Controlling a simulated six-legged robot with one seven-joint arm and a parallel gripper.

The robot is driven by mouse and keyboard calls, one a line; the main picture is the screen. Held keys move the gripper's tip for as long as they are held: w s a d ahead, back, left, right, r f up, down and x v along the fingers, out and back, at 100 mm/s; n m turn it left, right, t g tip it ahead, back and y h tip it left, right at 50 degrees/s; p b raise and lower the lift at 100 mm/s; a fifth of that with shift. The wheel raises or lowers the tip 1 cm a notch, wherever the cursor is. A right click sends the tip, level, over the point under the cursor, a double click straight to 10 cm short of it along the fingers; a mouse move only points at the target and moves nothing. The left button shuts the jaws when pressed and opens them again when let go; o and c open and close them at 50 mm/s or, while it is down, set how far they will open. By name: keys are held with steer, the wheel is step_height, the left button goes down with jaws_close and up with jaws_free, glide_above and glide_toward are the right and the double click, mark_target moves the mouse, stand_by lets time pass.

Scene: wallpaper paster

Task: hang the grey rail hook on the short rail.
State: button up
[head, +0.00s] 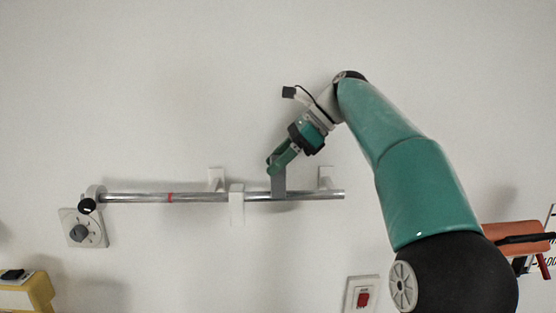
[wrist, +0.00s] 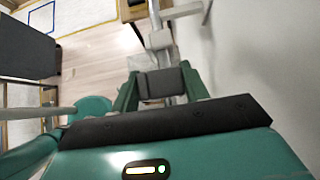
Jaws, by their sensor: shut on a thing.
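The grey rail hook (head: 279,184) is an upright grey piece in front of the short rail (head: 310,196), a thin metal bar along the wall. Its lower part overlaps the bar in the head view; I cannot tell whether it rests on the bar. My green gripper (head: 274,164) is shut on the hook's upper part from above right. In the wrist view, the dark grey hook (wrist: 162,82) sits between the two green fingers of my gripper (wrist: 160,88). Part of the rail behind the hook is hidden.
A white hook (head: 237,205) hangs on the rail just left of the grey one. White brackets (head: 215,179) and (head: 325,178) hold the rail. A red band (head: 170,197) marks it further left. A dial plate (head: 82,230) and red switch (head: 363,298) are lower on the wall.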

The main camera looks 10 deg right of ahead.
steer(key=shift+f, duration=3.25)
steer(key=o, duration=1)
steer(key=shift+o, duration=0.2)
steer(key=v, duration=1.3)
steer(key=shift+d+r, duration=0.25)
steer(key=shift+d, duration=0.05)
steer(key=n+h, duration=0.2)
steer(key=n, duration=0.1)
glide_toward(278, 187)
step_height(278, 187, down, 2)
steer(key=s+a, duration=0.1)
steer(key=a, duration=0.1)
steer(key=s+a+f+n+t+h, duration=0.1)
steer(key=s+a+f+n+h, duration=0.1)
steer(key=s+a+f+n, duration=0.25)
steer(key=s+d+f+n+t+h, duration=0.1)
steer(key=s+f+n+h, duration=0.3)
steer(key=s+f+n, duration=0.8)
steer(key=s+f+t, duration=0.1)
steer(key=s+f, duration=0.5)
steer(key=f, duration=0.3)
steer(key=shift+s+d+n+t+h, duration=0.2)
steer(key=shift+s+n+t+h, duration=0.05)
steer(key=shift+n+t+h, duration=0.15)
